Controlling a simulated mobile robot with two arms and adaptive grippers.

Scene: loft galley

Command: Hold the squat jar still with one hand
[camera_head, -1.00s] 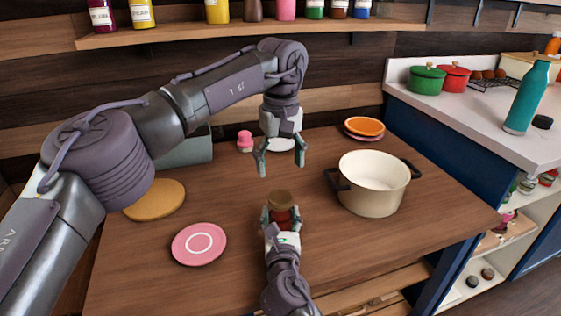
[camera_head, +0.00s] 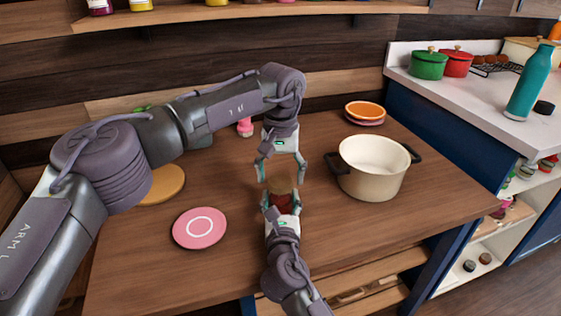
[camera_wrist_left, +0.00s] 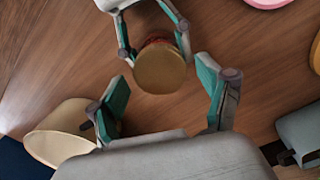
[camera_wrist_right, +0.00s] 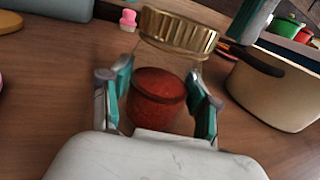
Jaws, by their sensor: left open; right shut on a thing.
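The squat jar is clear, with red contents (camera_wrist_right: 157,98) and a ribbed gold lid (camera_wrist_right: 180,29). It stands upright on the wooden table and also shows in the head view (camera_head: 281,186). My right gripper (camera_head: 282,204) is shut around the jar's body from the near side. My left gripper (camera_head: 282,173) points down just above and behind the lid, with its fingers apart. In the left wrist view, the round lid (camera_wrist_left: 160,69) lies just beyond the open left fingertips (camera_wrist_left: 165,72). Nothing is between the left fingers.
A cream pot (camera_head: 372,169) with dark handles stands to the right of the jar. A pink plate (camera_head: 200,229) lies to the left, with a tan round board (camera_head: 163,184) behind it. Orange plates (camera_head: 365,110) and a pink item (camera_head: 245,127) are farther back.

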